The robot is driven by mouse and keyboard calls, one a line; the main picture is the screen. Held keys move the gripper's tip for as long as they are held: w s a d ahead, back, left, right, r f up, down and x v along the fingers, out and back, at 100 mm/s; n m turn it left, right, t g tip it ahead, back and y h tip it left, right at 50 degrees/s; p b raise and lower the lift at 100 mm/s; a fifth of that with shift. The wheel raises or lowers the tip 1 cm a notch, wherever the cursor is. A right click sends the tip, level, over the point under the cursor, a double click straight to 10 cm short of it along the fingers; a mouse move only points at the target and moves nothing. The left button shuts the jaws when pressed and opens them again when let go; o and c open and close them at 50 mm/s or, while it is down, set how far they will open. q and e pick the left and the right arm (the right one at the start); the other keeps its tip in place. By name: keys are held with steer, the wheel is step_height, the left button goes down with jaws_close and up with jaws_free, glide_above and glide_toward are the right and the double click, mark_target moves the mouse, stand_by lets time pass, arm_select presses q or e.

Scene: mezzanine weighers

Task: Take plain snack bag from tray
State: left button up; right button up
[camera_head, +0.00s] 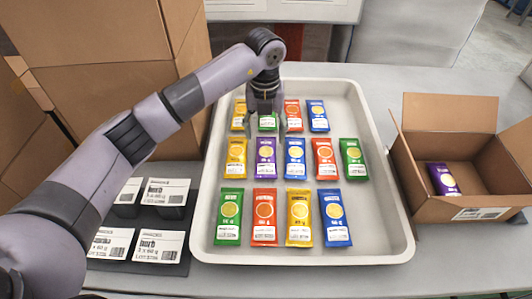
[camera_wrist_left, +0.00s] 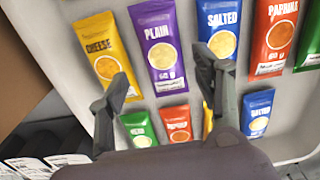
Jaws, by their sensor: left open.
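The plain snack bag (camera_head: 265,160) is purple with a yellow disc and lies flat in the middle row of the tray (camera_head: 375,235), second from the left. In the left wrist view the bag (camera_wrist_left: 158,40) reads "PLAIN" and lies beyond and between my spread fingers. My left gripper (camera_head: 267,130) is open and empty, above the tray at the far end of the purple bag. It partly hides a green bag (camera_head: 267,122) in the back row. In the left wrist view the open fingers (camera_wrist_left: 163,70) show clearly. My right gripper is not in view.
Yellow cheese (camera_head: 236,158) and blue salted (camera_head: 295,158) bags flank the purple one closely. Several more bags fill the other rows. An open carton (camera_head: 430,208) at right holds one purple bag (camera_head: 443,180). Labelled cards (camera_head: 160,246) and stacked cartons (camera_head: 100,80) stand at left.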

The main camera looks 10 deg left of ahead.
mark_target(266, 150)
arm_select(q)
step_height(266, 150, down, 2)
steer(key=shift+f, duration=0.1)
step_height(266, 150, down, 5)
steer(key=shift+d+r+p, duration=0.15)
steer(key=shift+r+p, duration=0.05)
steer(key=shift+p, duration=0.8)
steer(key=shift+f, duration=0.5)
steer(key=c, duration=0.9)
